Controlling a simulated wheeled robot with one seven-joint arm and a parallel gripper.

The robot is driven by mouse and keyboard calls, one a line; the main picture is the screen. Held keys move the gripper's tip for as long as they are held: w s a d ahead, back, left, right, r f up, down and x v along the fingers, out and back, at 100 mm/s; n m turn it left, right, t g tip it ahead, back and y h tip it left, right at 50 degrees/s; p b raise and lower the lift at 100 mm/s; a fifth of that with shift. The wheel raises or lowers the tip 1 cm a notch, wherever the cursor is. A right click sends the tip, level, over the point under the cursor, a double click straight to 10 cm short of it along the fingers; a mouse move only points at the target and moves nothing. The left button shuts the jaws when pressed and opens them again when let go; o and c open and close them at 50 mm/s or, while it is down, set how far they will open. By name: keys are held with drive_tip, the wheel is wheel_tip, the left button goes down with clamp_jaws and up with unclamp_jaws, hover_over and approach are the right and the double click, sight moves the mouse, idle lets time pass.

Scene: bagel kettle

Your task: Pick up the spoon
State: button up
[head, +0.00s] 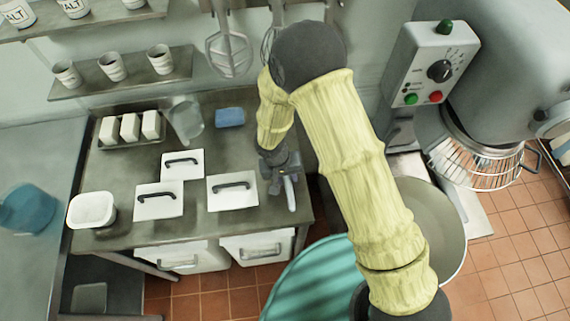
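My gripper (283,187) points down over the right end of the grey worktop (135,228), to the right of a white lid with a dark handle (232,190). Its grey fingers are small in the head view, and I cannot tell whether they are open or shut.
White lids (158,203), a white tub (92,209), a blue sponge (230,117), a clear jug (186,119) and a rack of white blocks (130,128) stand on the worktop. A large mixer (500,75) and a teal round bin (310,285) are right.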

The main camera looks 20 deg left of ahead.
idle(0.4)
clamp_jaws()
drive_tip(key=shift+r, duration=0.15)
wheel_tip(320, 180, up, 9)
drive_tip(key=shift+w+b, duration=0.1)
drive_tip(key=shift+b, duration=0.85)
drive_tip(key=shift+r, duration=0.4)
